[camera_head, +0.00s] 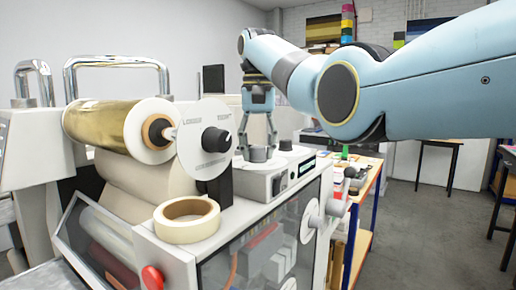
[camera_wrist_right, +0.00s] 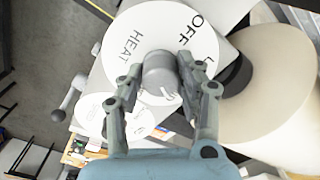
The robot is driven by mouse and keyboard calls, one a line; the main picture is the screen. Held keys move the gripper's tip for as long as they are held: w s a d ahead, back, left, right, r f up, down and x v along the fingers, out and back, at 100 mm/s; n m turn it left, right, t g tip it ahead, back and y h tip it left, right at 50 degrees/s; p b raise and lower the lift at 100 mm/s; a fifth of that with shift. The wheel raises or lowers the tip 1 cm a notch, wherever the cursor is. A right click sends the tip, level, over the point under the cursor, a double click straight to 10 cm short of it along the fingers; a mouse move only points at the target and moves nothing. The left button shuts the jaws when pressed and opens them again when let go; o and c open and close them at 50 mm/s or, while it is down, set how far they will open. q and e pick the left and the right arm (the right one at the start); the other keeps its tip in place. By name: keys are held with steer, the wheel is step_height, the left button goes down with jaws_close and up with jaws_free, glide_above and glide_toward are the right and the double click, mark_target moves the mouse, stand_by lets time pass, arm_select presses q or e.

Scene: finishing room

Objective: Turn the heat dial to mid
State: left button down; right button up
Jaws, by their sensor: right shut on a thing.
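The heat dial shows in the right wrist view as a round white plate (camera_wrist_right: 125,40) lettered HEAT and OFF, with a grey knob (camera_wrist_right: 160,70) at its centre. The letters at the plate's right edge are partly hidden. My right gripper (camera_wrist_right: 160,78) has its two fingers on opposite sides of this knob and is shut on it. In the head view the right gripper (camera_head: 258,147) points down onto the knob (camera_head: 258,155) on top of the white control box (camera_head: 255,178). I cannot tell which setting the knob points to. My left gripper is not in view.
A black knob (camera_head: 286,145) stands just right of the gripper. To the left are a gold foil roll (camera_head: 100,125), a white disc with a black knob (camera_head: 215,140) and a tape roll (camera_head: 187,219). A red button (camera_head: 152,277) is at the front.

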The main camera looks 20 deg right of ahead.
stand_by(0.3)
steer(key=o, duration=1.2)
steer(key=shift+c, duration=0.2)
